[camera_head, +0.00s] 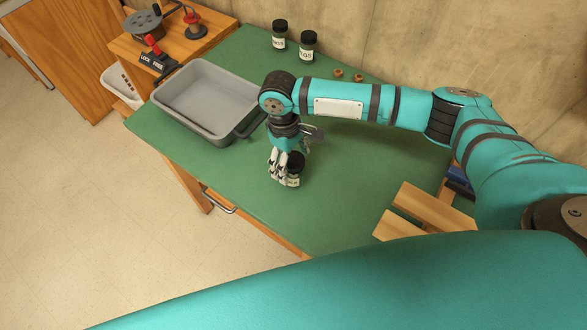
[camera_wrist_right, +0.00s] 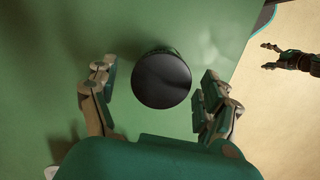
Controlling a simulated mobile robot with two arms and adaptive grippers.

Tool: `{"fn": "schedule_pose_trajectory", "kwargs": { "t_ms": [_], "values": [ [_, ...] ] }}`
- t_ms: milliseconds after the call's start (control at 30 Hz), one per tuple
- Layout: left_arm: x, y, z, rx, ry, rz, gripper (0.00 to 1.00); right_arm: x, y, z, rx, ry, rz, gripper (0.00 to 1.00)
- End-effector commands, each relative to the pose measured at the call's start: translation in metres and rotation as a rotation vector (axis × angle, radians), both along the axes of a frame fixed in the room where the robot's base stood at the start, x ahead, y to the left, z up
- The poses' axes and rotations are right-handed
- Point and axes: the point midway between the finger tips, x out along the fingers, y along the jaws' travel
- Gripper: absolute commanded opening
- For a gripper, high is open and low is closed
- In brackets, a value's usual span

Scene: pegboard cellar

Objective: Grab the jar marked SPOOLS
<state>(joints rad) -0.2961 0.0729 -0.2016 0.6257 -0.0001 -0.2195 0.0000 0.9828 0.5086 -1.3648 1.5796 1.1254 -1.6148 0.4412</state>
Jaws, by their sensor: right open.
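A jar with a black lid (camera_head: 296,161) stands upright on the green tabletop, partly hidden by my right gripper; its label cannot be read. My right gripper (camera_head: 281,180) points down at this jar. In the right wrist view the round black lid (camera_wrist_right: 162,79) lies between the two open fingers of the gripper (camera_wrist_right: 155,88), with a gap on each side. Two more black-lidded jars, a left one (camera_head: 279,36) and a right one (camera_head: 308,46), stand at the back; their labels are too small to read surely. My left gripper (camera_wrist_right: 268,56) shows far right in the wrist view, apparently open, above the floor.
A grey tray (camera_head: 185,118) sits on the green table (camera_head: 340,205) left of my right gripper. Two small brownish round things (camera_head: 338,73) lie near the wall. A wooden slatted piece (camera_head: 425,210) is at the right front. A wooden stand (camera_head: 205,37) with a lockout device adjoins the left.

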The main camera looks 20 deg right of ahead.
Motion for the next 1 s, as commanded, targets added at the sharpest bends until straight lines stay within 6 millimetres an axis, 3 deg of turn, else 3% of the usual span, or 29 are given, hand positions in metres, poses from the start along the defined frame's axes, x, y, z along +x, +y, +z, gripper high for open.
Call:
{"fn": "schedule_pose_trajectory", "kwargs": {
  "t_ms": [100, 233, 533, 1000],
  "values": [
    [0.000, 0.000, 0.012, -0.001, 0.001, -0.001, 0.82, -0.008, -0.004, -0.016, -0.003, 0.005, 0.000, 0.82],
    [-0.001, 0.001, 0.012, 0.001, 0.002, -0.002, 0.82, -0.008, -0.005, -0.033, -0.003, 0.003, 0.000, 0.82],
    [-0.006, 0.006, 0.011, 0.008, 0.011, -0.002, 0.82, -0.009, -0.005, -0.039, -0.001, 0.002, 0.000, 0.82],
    [-0.007, 0.008, 0.011, 0.011, 0.011, 0.000, 0.82, -0.009, -0.005, -0.038, -0.002, 0.001, 0.000, 0.21]
  ]
}}
